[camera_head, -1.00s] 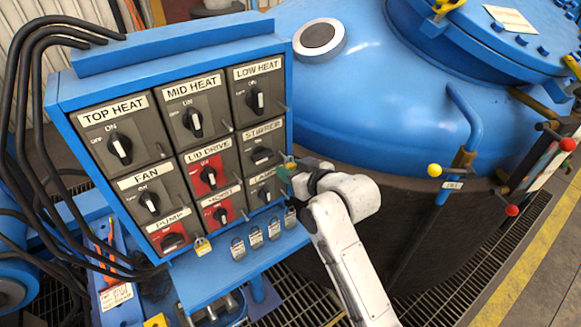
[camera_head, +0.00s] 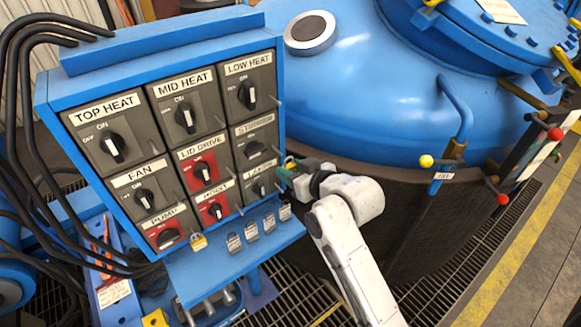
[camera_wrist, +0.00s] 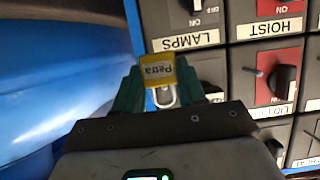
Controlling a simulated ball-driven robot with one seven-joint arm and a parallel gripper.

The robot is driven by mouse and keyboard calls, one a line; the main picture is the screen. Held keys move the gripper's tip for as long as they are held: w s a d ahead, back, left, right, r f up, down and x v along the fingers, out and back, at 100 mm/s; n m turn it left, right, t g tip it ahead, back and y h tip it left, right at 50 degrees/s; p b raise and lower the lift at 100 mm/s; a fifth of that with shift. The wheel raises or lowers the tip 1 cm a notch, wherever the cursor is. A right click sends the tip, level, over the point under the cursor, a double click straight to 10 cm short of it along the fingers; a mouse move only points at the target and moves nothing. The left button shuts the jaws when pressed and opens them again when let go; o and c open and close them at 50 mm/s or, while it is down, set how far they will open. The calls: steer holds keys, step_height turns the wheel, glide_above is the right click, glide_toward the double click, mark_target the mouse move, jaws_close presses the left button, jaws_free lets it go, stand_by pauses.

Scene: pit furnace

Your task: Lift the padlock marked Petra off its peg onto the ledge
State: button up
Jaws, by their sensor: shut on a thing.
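The padlock marked Petra (camera_wrist: 158,70) has a yellow body and a metal shackle. In the wrist view it sits between the green fingers of my gripper (camera_wrist: 160,90), which is shut on it. In the head view my gripper (camera_head: 284,177) is at the right edge of the switch panel, beside the LAMPS switch (camera_head: 260,187) and above the ledge. The padlock is too small and covered there to make out. I cannot tell whether its shackle is still around a peg. The blue ledge (camera_head: 232,264) juts out below the panel.
Thin pegs stick out beside the panel's switches. The blue furnace (camera_head: 370,100) is close on the right. The front of the ledge is clear.

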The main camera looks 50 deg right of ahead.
steer(key=shift+s, duration=0.25)
steer(key=shift+s+a, duration=0.15)
steer(key=shift+s, duration=0.2)
steer(key=shift+s+a, duration=0.1)
steer(key=shift+s, duration=0.15)
stand_by(0.5)
